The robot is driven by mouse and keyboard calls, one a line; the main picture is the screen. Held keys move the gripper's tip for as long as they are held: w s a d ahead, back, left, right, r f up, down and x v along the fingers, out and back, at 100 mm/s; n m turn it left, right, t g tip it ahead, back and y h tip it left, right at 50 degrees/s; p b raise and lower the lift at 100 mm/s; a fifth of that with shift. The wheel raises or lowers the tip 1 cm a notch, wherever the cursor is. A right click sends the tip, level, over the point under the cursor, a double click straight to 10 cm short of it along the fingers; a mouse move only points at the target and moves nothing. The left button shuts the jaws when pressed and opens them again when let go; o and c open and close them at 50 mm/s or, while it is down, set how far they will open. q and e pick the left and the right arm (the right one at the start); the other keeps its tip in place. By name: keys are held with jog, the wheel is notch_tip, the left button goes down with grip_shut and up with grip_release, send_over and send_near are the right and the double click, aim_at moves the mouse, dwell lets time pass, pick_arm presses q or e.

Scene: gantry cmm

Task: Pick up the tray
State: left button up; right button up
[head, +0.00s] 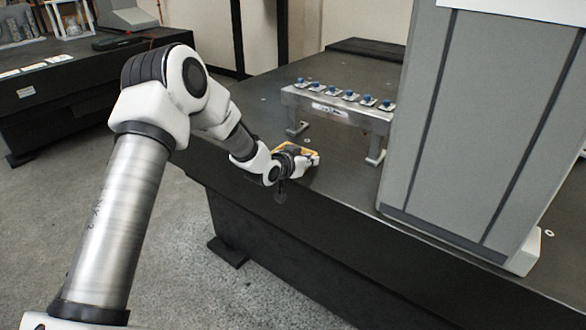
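A small yellow-orange edged thing (314,152), which looks like the tray, lies on the dark granite table (260,120) near its front edge. My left arm reaches in from the left, and my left gripper (300,163) is right at this thing, overlapping it in the picture. The wrist and gripper hide most of the tray. The fingers are too small and covered to show whether they are open, shut or touching it. My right gripper is not in view.
A raised metal rack (338,107) with several blue-topped pieces stands behind the gripper. A large grey machine column (470,120) blocks the right side. Another dark table (60,85) is at the back left. Grey floor (50,200) is open at left.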

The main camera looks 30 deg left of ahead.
pick_arm(q)
grip_shut()
jog(key=shift+r, duration=0.1)
